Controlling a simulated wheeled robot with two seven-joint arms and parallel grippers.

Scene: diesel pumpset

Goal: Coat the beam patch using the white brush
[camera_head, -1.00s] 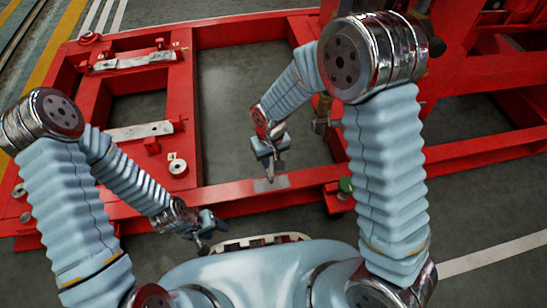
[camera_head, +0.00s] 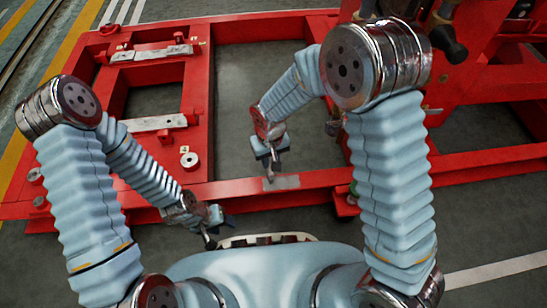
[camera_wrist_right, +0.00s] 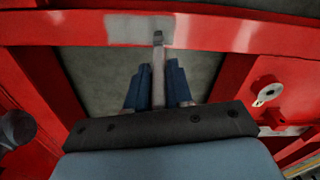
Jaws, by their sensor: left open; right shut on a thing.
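My right gripper (camera_head: 268,158) is shut on the light-handled brush (camera_wrist_right: 158,75), which points at the red beam (camera_head: 235,188). A pale grey patch (camera_head: 286,182) lies on the beam's top face; the brush end is at its left end in the head view. In the right wrist view the patch (camera_wrist_right: 132,28) shows near the top, and the dark brush tip overlaps its lower right part. I cannot tell whether the bristles touch the surface. My left gripper (camera_head: 210,222) is open and hangs near the beam's front side, left of my body; nothing clear is in it.
The red frame has cross members with pale plates (camera_head: 155,124) at left and a round fitting (camera_head: 189,160). Red machine parts (camera_head: 490,85) stand at right. Grey floor (camera_head: 265,85) shows inside the frame. A paler smear (camera_wrist_right: 245,32) marks the beam.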

